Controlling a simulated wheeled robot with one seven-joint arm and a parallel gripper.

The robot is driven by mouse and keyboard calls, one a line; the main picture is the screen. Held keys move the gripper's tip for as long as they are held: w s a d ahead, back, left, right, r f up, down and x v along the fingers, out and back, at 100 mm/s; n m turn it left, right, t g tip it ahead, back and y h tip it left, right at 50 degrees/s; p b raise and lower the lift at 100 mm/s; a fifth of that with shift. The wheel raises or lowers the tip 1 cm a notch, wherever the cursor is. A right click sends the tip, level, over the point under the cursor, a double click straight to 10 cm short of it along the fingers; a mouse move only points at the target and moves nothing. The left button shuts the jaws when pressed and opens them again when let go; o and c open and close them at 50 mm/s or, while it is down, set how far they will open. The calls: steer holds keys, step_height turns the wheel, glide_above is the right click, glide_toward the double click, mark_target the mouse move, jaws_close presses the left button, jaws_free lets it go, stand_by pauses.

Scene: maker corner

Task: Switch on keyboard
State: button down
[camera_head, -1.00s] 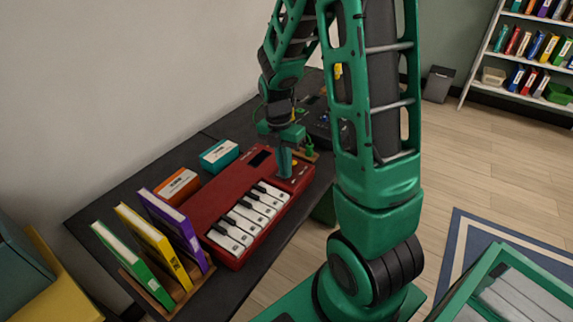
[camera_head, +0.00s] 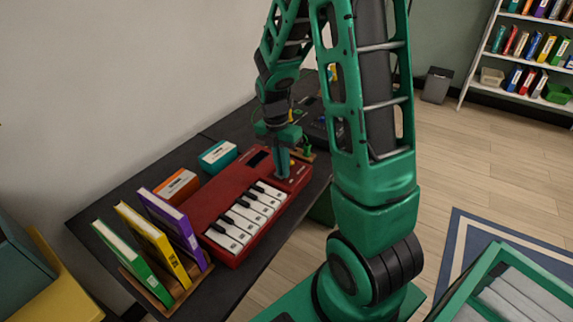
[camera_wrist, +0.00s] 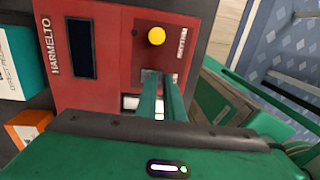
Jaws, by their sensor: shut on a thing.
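The red keyboard (camera_head: 215,198) lies on the dark desk, its white and black keys facing the near side. In the wrist view its red panel (camera_wrist: 110,20) carries a dark display (camera_wrist: 83,48), a yellow knob (camera_wrist: 156,36) and lettering. My gripper (camera_head: 282,174) points down over the keyboard's right end. In the wrist view its two green fingers (camera_wrist: 161,76) are close together at the panel, just below the yellow knob. They are shut on a small keyboard switch, which the fingertips mostly hide. I cannot tell the switch's position.
Orange (camera_head: 177,187) and teal (camera_head: 218,155) boxes stand behind the keyboard. Several upright books (camera_head: 150,240) stand in a wooden holder at its left end. Dark equipment (camera_head: 318,128) is on the desk beyond my gripper. Open floor lies right of the desk.

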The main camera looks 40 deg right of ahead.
steer(key=shift+s+d+f, duration=0.15)
steer(key=shift+s+f, duration=0.35)
steer(key=shift+f, duration=0.05)
steer(key=shift+w+a+r, duration=0.1)
steer(key=shift+w+a, duration=0.25)
steer(key=shift+w, duration=0.35)
steer(key=shift+w+r, duration=0.15)
steer(key=shift+r, duration=0.25)
steer(key=shift+w+r+g, duration=0.3)
steer(key=shift+w+r, duration=0.5)
steer(key=shift+w, duration=0.25)
step_height(320, 180, up, 12)
steer(key=s, duration=0.1)
steer(key=shift+r, duration=0.2)
steer(key=shift+s, duration=0.1)
